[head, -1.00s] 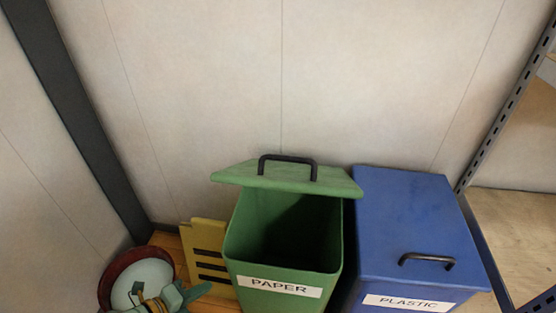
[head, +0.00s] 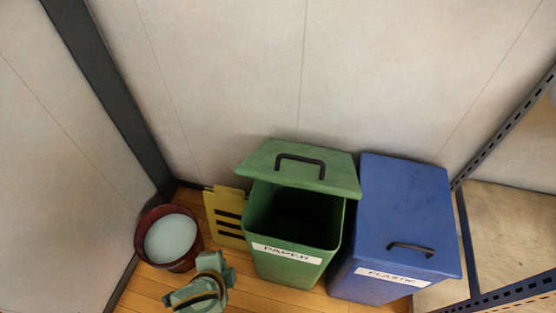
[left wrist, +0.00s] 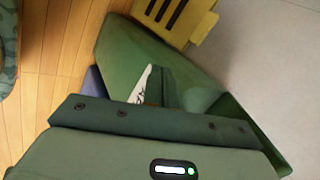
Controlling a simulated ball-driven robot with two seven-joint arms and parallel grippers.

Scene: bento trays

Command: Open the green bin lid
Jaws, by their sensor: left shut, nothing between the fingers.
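The green bin (head: 292,258), labelled PAPER, stands open on the floor in the head view, its dark inside showing. Its green lid (head: 335,174) is raised at the back of the opening, its outer face with the black handle (head: 301,163) seen from above. My left gripper (head: 213,263) appears at the lower left, in front and left of the bin, clear of the lid. In the left wrist view its shut, empty fingers (left wrist: 165,85) are seen against the green bin (left wrist: 135,55). My right gripper is not in view.
The blue bin (head: 400,215), labelled PLASTIC, stands right of the green one, lid shut. A yellow slatted panel (head: 224,207) and a dark red round pot (head: 150,250) stand to the left. A wall is behind; metal shelving (head: 520,102) is at right.

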